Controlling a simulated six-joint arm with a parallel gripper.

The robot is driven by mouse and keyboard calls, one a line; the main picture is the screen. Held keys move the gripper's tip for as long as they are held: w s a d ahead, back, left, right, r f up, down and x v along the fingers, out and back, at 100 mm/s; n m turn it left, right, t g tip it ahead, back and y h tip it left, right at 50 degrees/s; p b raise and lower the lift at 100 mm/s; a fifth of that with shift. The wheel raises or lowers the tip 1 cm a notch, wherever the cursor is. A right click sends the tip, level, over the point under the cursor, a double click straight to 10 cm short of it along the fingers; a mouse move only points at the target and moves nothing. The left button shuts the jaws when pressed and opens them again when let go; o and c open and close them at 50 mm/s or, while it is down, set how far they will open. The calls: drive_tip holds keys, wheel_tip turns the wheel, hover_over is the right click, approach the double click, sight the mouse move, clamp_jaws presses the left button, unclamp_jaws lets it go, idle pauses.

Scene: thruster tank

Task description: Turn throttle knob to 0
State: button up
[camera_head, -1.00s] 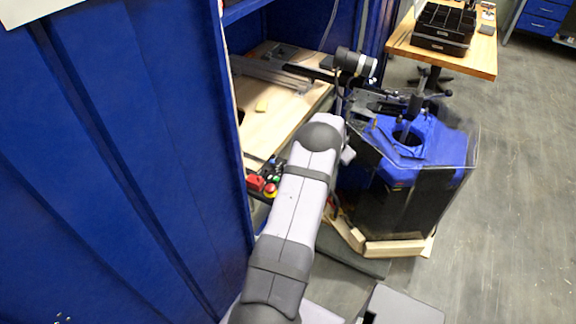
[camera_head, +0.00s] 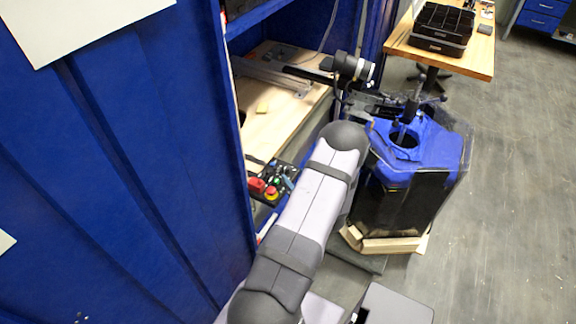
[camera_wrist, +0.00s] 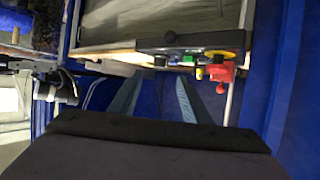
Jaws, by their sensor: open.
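A small dark control panel (camera_head: 283,181) sits at the front edge of the wooden bench in the head view. It carries a red part, a red-and-yellow button and small dark and green controls. I cannot tell which control is the throttle knob or read any scale. My gripper (camera_wrist: 156,88) is open and empty, its two fingers apart below the panel and not touching it. The head view hides it.
The wooden bench (camera_head: 262,122) lies behind the panel. A blue-topped black tank (camera_head: 395,200) on a wooden base stands right of my arm. Floor on the right is clear.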

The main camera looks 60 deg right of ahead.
sight(286, 167)
drive_tip(key=shift+p+x, duration=0.85)
drive_tip(key=shift+x, duration=2.85)
drive_tip(key=c, duration=1)
